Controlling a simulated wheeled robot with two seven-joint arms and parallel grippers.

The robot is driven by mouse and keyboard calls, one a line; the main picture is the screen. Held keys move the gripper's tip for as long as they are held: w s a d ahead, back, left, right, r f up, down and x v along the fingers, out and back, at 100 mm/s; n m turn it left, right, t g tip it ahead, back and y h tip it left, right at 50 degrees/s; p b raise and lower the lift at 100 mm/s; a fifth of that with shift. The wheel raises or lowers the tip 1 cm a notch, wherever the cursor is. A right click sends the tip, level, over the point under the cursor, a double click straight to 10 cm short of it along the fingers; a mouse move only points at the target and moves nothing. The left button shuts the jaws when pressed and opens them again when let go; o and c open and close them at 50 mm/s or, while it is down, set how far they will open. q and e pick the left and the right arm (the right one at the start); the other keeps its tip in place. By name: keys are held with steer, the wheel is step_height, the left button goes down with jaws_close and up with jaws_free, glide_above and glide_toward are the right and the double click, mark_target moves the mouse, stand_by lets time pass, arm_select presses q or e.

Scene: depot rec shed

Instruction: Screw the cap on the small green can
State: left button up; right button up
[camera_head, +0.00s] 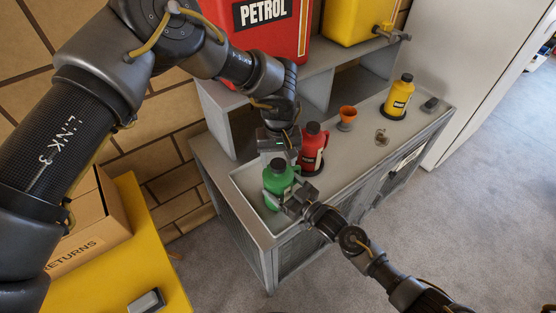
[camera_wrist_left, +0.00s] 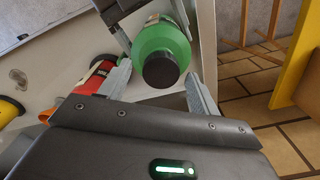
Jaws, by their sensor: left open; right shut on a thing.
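The small green can (camera_head: 279,188) stands upright on the left part of the grey bench top, with a black cap (camera_head: 277,163) on its mouth. I cannot tell how tight the cap is. My right gripper (camera_head: 285,198) is shut on the green can from the front right. My left gripper (camera_head: 280,156) is open just above the can. In the left wrist view the black cap (camera_wrist_left: 161,70) faces me on the green can (camera_wrist_left: 160,38), between my left gripper's spread fingers (camera_wrist_left: 160,88). The fingers look apart from the cap.
A red can (camera_head: 313,150) stands close behind the green can. Farther right are an orange funnel (camera_head: 347,114) and a yellow can (camera_head: 398,98). A shelf (camera_head: 330,72) behind bears a large petrol container (camera_head: 262,45). A yellow table (camera_head: 140,262) with a box is at left.

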arm_select(q)
steer(key=shift+r, duration=1.9)
steer(key=shift+c, duration=0.4)
